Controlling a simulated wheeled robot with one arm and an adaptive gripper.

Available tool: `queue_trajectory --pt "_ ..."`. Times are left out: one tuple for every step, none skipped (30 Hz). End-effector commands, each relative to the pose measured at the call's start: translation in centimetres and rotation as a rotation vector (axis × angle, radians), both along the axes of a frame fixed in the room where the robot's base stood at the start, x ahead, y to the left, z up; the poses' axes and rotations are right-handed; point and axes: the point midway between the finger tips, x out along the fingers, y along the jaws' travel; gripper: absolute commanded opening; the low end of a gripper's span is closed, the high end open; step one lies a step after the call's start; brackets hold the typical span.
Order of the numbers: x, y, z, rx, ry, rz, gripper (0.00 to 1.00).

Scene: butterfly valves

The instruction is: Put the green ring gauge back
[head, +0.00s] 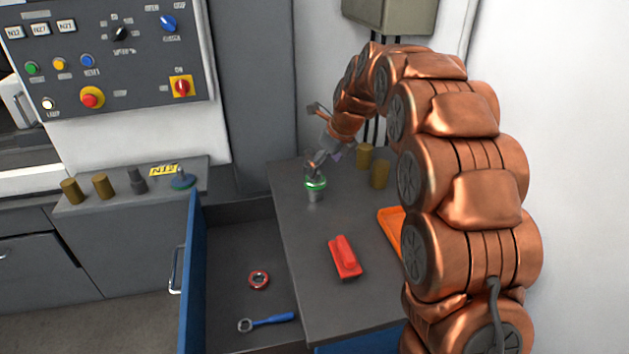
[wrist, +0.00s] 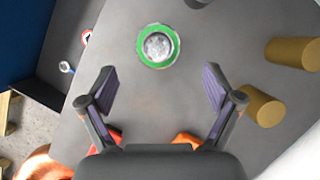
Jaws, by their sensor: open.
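The green ring gauge (head: 315,184) is on the grey bench top, around the upper part of a short metal cylinder (head: 314,196). In the wrist view the green ring (wrist: 142,56) encircles the cylinder's bright round top (wrist: 158,46). My gripper (head: 315,164) is close above the ring in the head view. In the wrist view my gripper (wrist: 159,82) is open and empty, with its fingers wide apart and the ring ahead of them. I cannot tell the exact gap between fingertips and ring.
An open blue-fronted drawer (head: 188,270) holds a red ring (head: 258,280) and a blue-handled wrench (head: 270,320). A red block (head: 344,257), an orange tray (head: 390,225) and brass cylinders (head: 379,174) stand on the bench. A left ledge (head: 130,204) holds several small parts.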

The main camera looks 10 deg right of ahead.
Motion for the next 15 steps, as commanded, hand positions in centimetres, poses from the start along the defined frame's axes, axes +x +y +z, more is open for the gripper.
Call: queue_trajectory --pt "0.1 0.1 -0.2 0.0 0.0 0.001 0.9" --pt "0.1 0.2 -0.3 0.0 0.0 0.001 0.9" --pt "0.2 0.2 -0.5 0.0 0.001 0.001 0.9" --pt "0.2 0.3 -0.7 0.001 0.002 0.002 0.9" --pt "0.2 0.4 -0.9 0.001 0.003 0.002 0.9" --pt "0.3 0.5 -1.3 0.001 0.004 0.002 0.9" --pt "0.4 0.6 -1.6 0.001 0.004 0.002 0.9" --pt "0.6 0.8 -2.0 0.001 0.005 0.002 0.9" --pt "0.7 0.9 -2.5 0.001 0.005 0.002 0.9" --pt "0.8 1.1 -2.9 0.002 0.006 0.002 0.9" --pt "0.9 1.2 -3.4 0.002 0.007 0.002 0.9" --pt "1.1 1.2 -4.0 0.002 0.009 0.003 0.9" --pt "1.2 1.3 -4.3 0.001 0.008 0.002 0.9" --pt "1.3 1.3 -4.6 0.0 0.006 0.002 0.9" --pt "1.4 1.4 -4.8 0.0 0.005 0.001 0.9"
